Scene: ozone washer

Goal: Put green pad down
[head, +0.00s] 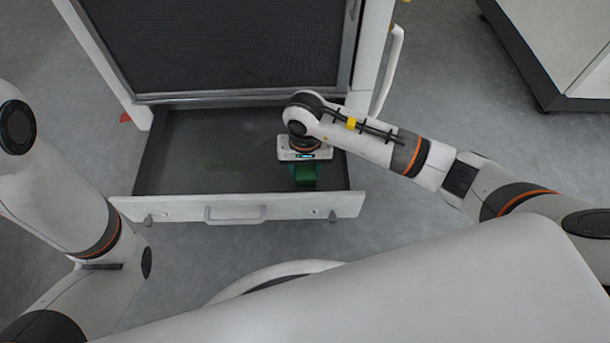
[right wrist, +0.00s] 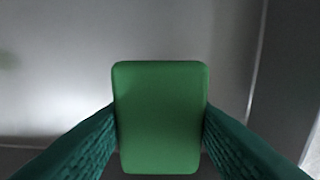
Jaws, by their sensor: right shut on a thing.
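The green pad (right wrist: 160,118) shows in the right wrist view between the two dark teal fingers of my right gripper (right wrist: 160,125), which touch its left and right sides. In the head view the green pad (head: 305,174) is under my right gripper (head: 306,177), inside the right part of the open drawer (head: 181,150). Whether the pad touches the drawer floor cannot be told. My left arm comes in at the left of the head view, but its gripper is out of view.
The drawer's front panel (head: 290,206) with its handle (head: 235,214) is toward me. The cabinet (head: 220,45) with a dark mesh front rises behind the drawer. Another white cabinet (head: 565,45) stands at the upper right. The left and middle of the drawer floor are clear, with a faint green mark.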

